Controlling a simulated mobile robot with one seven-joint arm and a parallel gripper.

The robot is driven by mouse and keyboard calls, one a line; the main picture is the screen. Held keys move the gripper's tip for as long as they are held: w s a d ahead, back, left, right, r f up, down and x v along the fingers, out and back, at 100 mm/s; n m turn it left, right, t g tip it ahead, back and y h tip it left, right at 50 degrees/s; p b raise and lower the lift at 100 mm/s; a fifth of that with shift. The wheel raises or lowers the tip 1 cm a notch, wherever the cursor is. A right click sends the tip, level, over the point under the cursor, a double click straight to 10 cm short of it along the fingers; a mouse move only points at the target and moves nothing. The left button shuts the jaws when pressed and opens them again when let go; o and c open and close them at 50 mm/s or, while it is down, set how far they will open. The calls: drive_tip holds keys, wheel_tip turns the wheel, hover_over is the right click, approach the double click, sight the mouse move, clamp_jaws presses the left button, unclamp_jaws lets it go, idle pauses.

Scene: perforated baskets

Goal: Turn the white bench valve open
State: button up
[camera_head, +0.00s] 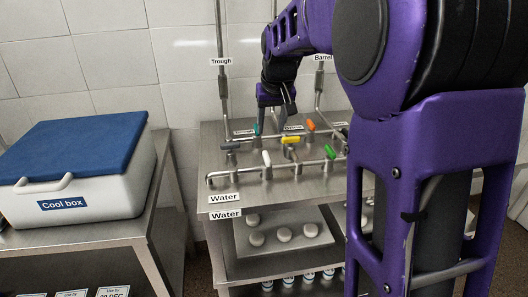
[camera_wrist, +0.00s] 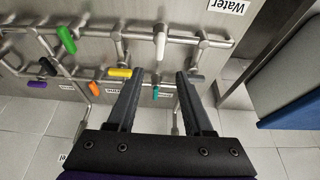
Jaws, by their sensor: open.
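The white valve handle (camera_head: 266,158) sits on the front pipe of the steel bench (camera_head: 225,184), behind the front "Water" label. It stands roughly upright in the head view. In the wrist view the white handle (camera_wrist: 160,46) lies beyond the fingertips, roughly in line with the gap between them. My gripper (camera_head: 276,118) is over the back part of the pipework, behind the white handle and apart from it. In the wrist view my gripper (camera_wrist: 158,76) is open, with nothing held between its fingers.
Teal (camera_head: 257,128), yellow (camera_head: 291,140), orange (camera_head: 310,125) and green (camera_head: 330,151) handles crowd the pipework. A grey handle (camera_head: 229,145) is at left. Vertical pipes rise behind. A cool box (camera_head: 90,195) stands on the left table. My arm hides the bench's right side.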

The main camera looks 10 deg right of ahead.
sight(266, 155)
drive_tip(key=b+x, duration=0.1)
drive_tip(key=x, duration=1.1)
drive_tip(key=shift+w+f, duration=0.25)
drive_tip(key=shift+f, duration=0.05)
clamp_jaws()
